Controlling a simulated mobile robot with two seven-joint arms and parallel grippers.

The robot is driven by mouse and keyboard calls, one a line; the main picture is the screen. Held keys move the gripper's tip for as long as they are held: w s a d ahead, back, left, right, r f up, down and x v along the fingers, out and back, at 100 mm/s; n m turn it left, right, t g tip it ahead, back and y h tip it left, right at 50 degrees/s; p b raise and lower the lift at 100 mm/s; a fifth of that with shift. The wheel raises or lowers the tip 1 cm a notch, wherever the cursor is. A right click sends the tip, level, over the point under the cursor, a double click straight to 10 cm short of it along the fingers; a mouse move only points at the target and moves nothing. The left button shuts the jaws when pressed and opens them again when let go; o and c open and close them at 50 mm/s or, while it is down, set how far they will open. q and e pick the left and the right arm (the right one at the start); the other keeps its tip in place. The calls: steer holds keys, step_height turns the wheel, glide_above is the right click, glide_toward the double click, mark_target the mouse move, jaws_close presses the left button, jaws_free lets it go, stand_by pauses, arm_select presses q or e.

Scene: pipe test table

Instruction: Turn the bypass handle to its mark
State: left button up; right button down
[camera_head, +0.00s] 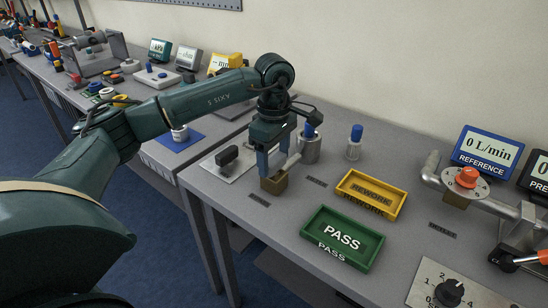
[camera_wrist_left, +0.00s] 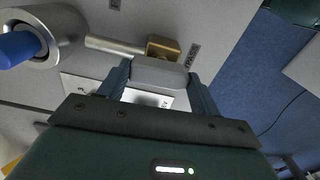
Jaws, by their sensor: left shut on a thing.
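My left gripper (camera_head: 273,165) reaches down over a brass valve body (camera_head: 275,184) near the table's front left corner. In the left wrist view, the gripper (camera_wrist_left: 162,80) is shut on a grey block-like handle (camera_wrist_left: 160,72), which looks like the bypass handle. The handle sits right beside the brass valve body (camera_wrist_left: 163,48). A dark label (camera_wrist_left: 193,55) lies next to it; its text is too small to read surely. I cannot make out the handle's mark or its exact turn. In the head view the fingers largely hide the handle. My right gripper is not in view.
A steel cylinder with a blue top (camera_head: 310,148) stands close behind the gripper. A plate with a black lever (camera_head: 228,155) lies to its left. Yellow REWORK (camera_head: 372,195) and green PASS (camera_head: 342,238) trays sit to the right. A REFERENCE display (camera_head: 488,150) stands farther right.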

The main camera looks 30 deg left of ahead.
mark_target(274, 159)
arm_select(q)
steer(key=shift+r+m, duration=0.1)
steer(key=shift+m, duration=0.4)
steer(key=o, duration=1)
step_height(274, 159, up, 13)
steer(key=shift+r, duration=0.1)
stand_by(0.5)
